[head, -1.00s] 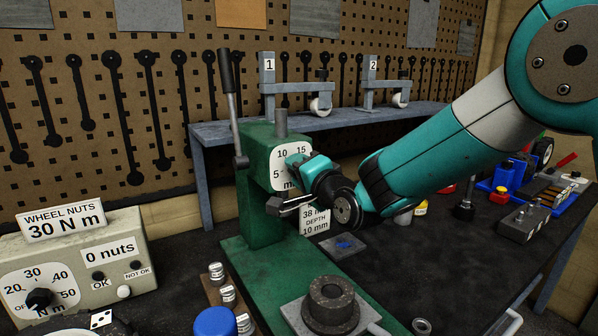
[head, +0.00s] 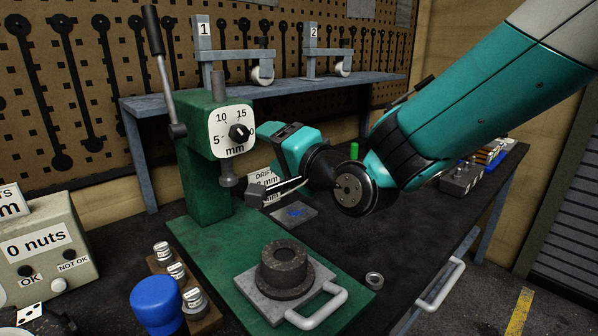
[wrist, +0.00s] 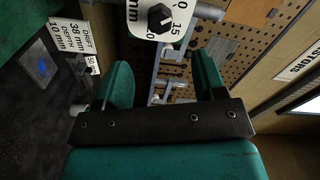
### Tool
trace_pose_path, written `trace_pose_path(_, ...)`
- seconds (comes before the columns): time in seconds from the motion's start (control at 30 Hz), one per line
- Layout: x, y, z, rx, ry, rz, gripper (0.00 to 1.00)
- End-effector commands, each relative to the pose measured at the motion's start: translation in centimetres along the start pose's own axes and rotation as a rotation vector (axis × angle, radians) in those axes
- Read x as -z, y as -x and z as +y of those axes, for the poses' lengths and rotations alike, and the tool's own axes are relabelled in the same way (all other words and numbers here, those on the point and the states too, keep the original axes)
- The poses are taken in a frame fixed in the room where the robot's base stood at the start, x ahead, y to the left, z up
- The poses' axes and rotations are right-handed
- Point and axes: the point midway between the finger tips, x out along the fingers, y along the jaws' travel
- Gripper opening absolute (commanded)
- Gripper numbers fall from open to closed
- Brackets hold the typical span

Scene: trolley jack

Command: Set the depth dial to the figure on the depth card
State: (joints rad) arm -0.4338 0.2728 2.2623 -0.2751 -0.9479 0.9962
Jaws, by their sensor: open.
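The white depth dial (head: 222,145), marked in mm, is on the front of the green press (head: 200,185). Its black knob (head: 239,132) is in plain view; I cannot tell its exact reading. It also shows at the top of the wrist view (wrist: 160,18), beyond my fingers. The depth card (wrist: 68,40) reads drift 38 mm, depth 10 mm; in the head view my gripper partly covers it. My gripper (head: 279,152) is open and empty, right of the dial and apart from it. Its two teal fingers (wrist: 162,80) are spread in the wrist view.
A plate with a white handle (head: 318,308) and a dark hub (head: 284,268) sits on the press base. A blue cap (head: 157,303) and small labelled cylinders (head: 177,272) stand at left. The lever (head: 158,65) rises beside the press. A grey shelf (head: 160,106) runs behind.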

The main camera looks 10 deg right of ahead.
Motion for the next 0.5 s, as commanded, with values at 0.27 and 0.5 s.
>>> trace_pose_path(0.27, 0.0, 5.1, 0.1, 0.0, 0.0, 0.001, 0.64)
trace_pose_path(0.5, 0.0, 6.2, 0.0, -0.001, -0.001, -0.001, 0.64)
